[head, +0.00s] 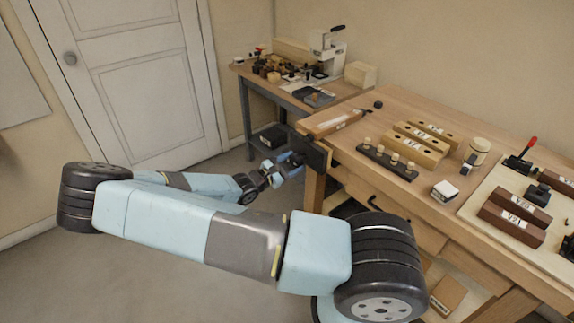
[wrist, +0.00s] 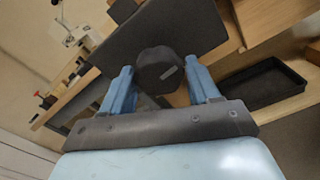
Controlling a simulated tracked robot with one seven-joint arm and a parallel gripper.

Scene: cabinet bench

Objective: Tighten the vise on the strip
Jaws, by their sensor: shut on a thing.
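The vise (head: 314,153) is a dark plate at the left end of the wooden bench. Its plate (wrist: 125,42) fills the upper middle of the wrist view, with a dark faceted knob (wrist: 158,66) in front. My gripper (head: 290,160) reaches the vise from the left. In the wrist view my blue fingers (wrist: 162,82) stand on either side of the knob, shut on it. A wooden strip (head: 328,123) with a white label lies at the bench's left end, above the vise. I cannot tell how firmly the vise grips it.
The bench top (head: 390,105) holds a dark pegged rack (head: 387,163), labelled wooden blocks (head: 415,145) and a small white-topped block (head: 445,190). A side table (head: 290,95) with tools stands behind. A black tray (wrist: 262,85) lies right of the vise in the wrist view.

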